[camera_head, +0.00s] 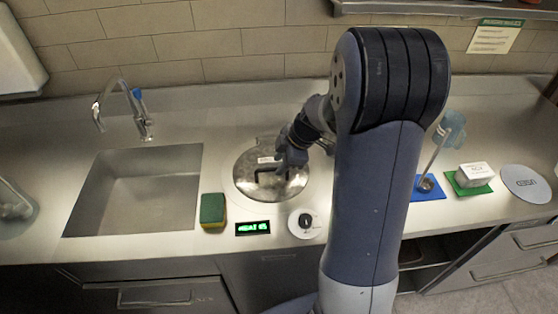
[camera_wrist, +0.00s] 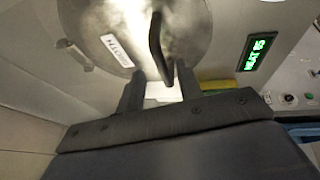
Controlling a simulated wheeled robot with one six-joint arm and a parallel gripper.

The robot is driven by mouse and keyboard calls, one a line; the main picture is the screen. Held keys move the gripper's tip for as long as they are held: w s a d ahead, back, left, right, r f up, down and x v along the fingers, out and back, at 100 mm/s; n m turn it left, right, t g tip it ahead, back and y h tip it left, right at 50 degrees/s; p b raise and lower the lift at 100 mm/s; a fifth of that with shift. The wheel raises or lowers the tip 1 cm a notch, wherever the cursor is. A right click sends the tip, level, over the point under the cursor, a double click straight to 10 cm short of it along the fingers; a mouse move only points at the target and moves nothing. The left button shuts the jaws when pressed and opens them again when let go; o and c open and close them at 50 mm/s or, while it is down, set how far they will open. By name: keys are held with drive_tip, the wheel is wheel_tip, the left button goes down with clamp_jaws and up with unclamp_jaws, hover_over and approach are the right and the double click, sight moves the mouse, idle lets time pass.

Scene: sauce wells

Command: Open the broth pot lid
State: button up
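The broth pot lid (camera_head: 247,187) is a round metal disc lying flat over its well in the counter, right of the sink. It has a dark bar handle (camera_head: 268,170) and a white label. In the wrist view the lid (camera_wrist: 198,22) fills the top, with the label reading BROTH (camera_wrist: 117,50) and the black handle (camera_wrist: 155,42) standing up. My gripper (camera_head: 289,158) is over the right part of the lid. In the wrist view its two fingers (camera_wrist: 161,76) are apart, with the handle's near end between them and a gap on each side. Contact cannot be told.
A sponge (camera_head: 212,210), a green-lit display (camera_head: 253,229) and a knob (camera_head: 306,221) sit in front of the lid. The sink (camera_head: 138,190) and faucet (camera_head: 128,105) are left. A ladle (camera_head: 427,183), a white block (camera_head: 474,174) and a grey disc (camera_head: 526,184) are right.

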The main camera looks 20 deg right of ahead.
drive_tip(key=shift+w+a+f, duration=0.1)
drive_tip(key=shift+a+f, duration=0.1)
drive_tip(key=shift+f, duration=0.4)
drive_tip(key=shift+c, duration=0.3)
clamp_jaws()
